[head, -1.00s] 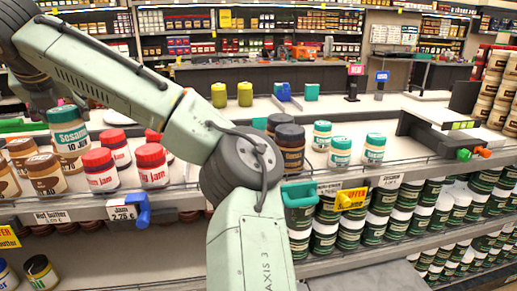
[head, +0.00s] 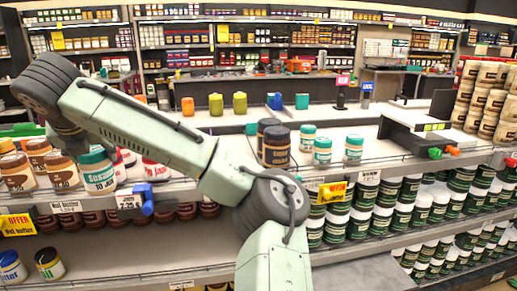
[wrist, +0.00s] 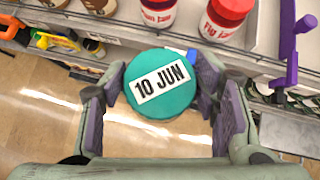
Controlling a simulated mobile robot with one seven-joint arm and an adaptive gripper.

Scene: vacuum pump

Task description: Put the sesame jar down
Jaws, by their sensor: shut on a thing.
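The sesame jar (head: 98,176) has a teal lid and a label reading "Sesam". In the head view it hangs upright in front of the left part of the shelf, partly covering the jam jars. In the wrist view its teal lid, marked "10 JUN" (wrist: 161,108), sits between the two fingers of my gripper (wrist: 162,84). The fingers close on it from both sides. Bare floor shows below and beside the lid, so the jar is out past the shelf's front edge. My fingers are not clear in the head view.
Red-lidded jam jars (wrist: 228,14) stand on the shelf just beyond the held jar. Brown-lidded jars (head: 45,160) stand to its left. Several teal-lidded jars (head: 322,151) stand by dark jars (head: 276,150). A blue clip (head: 147,201) sticks out at the shelf edge. Bare counter (head: 225,122) shows behind.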

